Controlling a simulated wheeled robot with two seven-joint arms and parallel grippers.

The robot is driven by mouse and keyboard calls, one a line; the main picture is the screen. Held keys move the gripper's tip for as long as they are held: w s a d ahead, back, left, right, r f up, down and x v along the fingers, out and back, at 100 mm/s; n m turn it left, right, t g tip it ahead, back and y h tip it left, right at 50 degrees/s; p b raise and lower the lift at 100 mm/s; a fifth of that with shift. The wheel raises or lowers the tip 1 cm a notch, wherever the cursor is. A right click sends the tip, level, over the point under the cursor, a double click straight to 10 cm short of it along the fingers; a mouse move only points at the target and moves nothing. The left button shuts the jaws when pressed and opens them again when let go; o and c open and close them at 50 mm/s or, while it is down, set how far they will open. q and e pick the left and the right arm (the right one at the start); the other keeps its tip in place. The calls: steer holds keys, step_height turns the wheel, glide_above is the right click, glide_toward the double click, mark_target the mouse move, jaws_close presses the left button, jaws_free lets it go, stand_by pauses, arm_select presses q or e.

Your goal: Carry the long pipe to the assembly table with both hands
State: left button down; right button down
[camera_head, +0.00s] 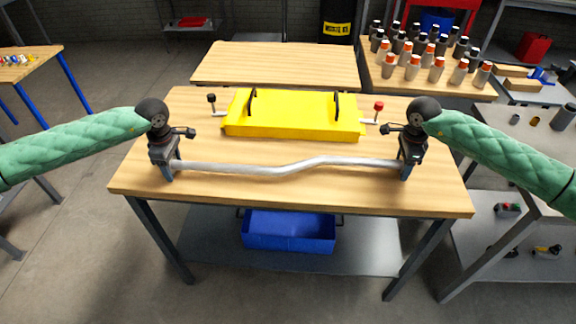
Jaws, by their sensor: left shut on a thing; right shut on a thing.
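A long, bent silver pipe (270,168) stretches left to right over the front part of a wooden table (290,200). My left gripper (168,174) is shut on the pipe's left end. My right gripper (406,174) is shut on its right end. The pipe is roughly level, with a bend near its middle. I cannot tell whether it touches the tabletop or is held just above it. Which table is the assembly table is not marked in the view.
A yellow box-like fixture (292,113) with black handles and side levers sits behind the pipe on the same table. A blue bin (289,232) is on the shelf below. Another bare wooden table (275,64) stands behind. Several bottles stand on a table (440,86) at the back right.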

arm_select(q)
steer(key=shift+r, duration=0.2)
arm_select(e)
steer(key=shift+r, duration=0.2)
